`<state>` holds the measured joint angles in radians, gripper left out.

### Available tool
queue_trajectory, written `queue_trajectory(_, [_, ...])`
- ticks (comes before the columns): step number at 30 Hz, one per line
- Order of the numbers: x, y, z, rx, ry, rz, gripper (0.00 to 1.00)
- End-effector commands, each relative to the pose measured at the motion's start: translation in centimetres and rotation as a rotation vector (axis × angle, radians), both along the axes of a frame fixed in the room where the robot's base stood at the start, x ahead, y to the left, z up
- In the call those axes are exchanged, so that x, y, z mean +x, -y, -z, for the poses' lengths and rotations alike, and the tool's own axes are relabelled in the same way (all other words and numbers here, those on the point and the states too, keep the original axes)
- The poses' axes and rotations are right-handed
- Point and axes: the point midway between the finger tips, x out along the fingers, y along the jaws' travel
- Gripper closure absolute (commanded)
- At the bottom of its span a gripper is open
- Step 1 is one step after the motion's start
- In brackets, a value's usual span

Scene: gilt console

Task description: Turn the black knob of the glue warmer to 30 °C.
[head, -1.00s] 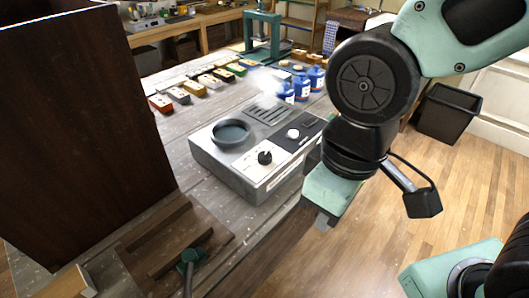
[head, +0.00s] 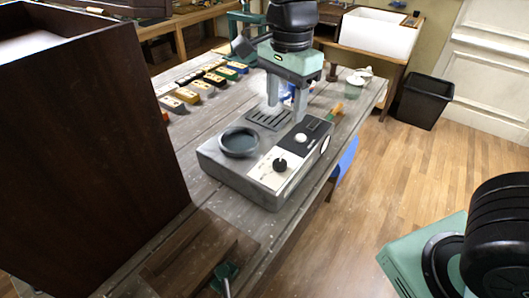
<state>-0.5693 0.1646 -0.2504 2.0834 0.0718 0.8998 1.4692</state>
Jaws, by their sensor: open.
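The glue warmer (head: 230,173) is a grey box on the workbench, with a round dark pot (head: 238,142) on its top and a slotted vent behind it. Its black knob (head: 280,165) sits on a white dial plate at the front right; the dial marks are too small to read. A white knob (head: 301,138) sits on a black panel behind it. My gripper (head: 286,112) points down over the back of the warmer, beyond both knobs. Its two pale fingers are apart with nothing between them, and it is clear of the black knob.
A tall dark wooden cabinet (head: 90,130) stands at the left. Several coloured blocks (head: 205,86) line the bench behind the warmer. A glass jar (head: 355,84) and a small wooden-handled tool (head: 337,109) lie beyond it at right. Blue bottles are partly hidden behind my gripper.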

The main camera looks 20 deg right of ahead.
Motion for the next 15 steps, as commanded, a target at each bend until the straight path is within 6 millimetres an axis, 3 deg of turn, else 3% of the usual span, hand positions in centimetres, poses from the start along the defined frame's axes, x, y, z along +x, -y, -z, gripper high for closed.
queue_trajectory(3, [1.1, 0.7, -0.4, -0.014, 0.003, 0.113, 0.47])
queue_trajectory(8, [1.3, 1.0, 0.4, -0.018, 0.001, 0.149, 0.47])
queue_trajectory(15, [1.2, 1.0, 4.6, -0.018, -0.003, 0.147, 0.47])
